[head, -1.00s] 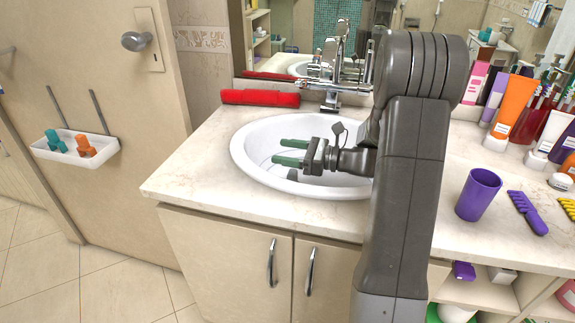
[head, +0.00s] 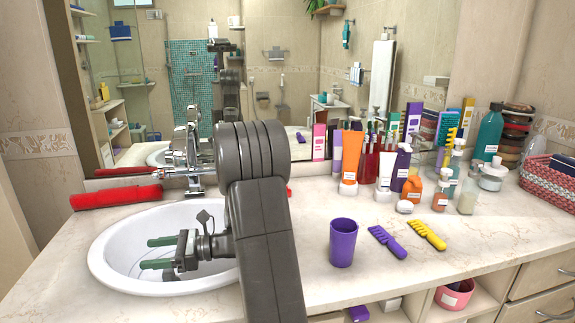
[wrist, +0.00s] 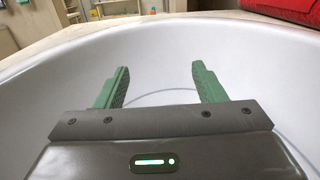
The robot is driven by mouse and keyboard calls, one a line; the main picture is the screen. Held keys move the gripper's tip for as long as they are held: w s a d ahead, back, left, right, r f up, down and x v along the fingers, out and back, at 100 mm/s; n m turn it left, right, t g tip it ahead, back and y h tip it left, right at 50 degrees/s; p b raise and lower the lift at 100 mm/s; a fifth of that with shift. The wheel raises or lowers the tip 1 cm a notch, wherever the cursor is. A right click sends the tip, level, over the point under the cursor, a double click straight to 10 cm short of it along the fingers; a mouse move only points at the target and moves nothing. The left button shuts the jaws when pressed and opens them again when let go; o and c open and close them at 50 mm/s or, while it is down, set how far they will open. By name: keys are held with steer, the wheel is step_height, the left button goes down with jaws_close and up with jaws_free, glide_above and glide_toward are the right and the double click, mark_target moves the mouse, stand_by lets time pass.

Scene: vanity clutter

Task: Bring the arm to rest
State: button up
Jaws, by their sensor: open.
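My gripper (head: 160,253) is over the white sink basin (head: 112,267) in the head view, its green fingers pointing left. In the wrist view my gripper (wrist: 160,85) shows its two fingers well apart with nothing between them. The basin wall (wrist: 150,58) fills most of that view behind the fingers. My arm stands upright in front of the counter and hides the basin's right side.
A rolled red towel (head: 116,196) and the chrome faucet (head: 190,160) are behind the basin. Several bottles and a woven basket (head: 552,180) stand farther back.

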mark_target(173, 270)
step_height(173, 270, down, 6)
steer(key=shift+d+r, duration=0.1)
steer(key=shift+b, duration=0.3)
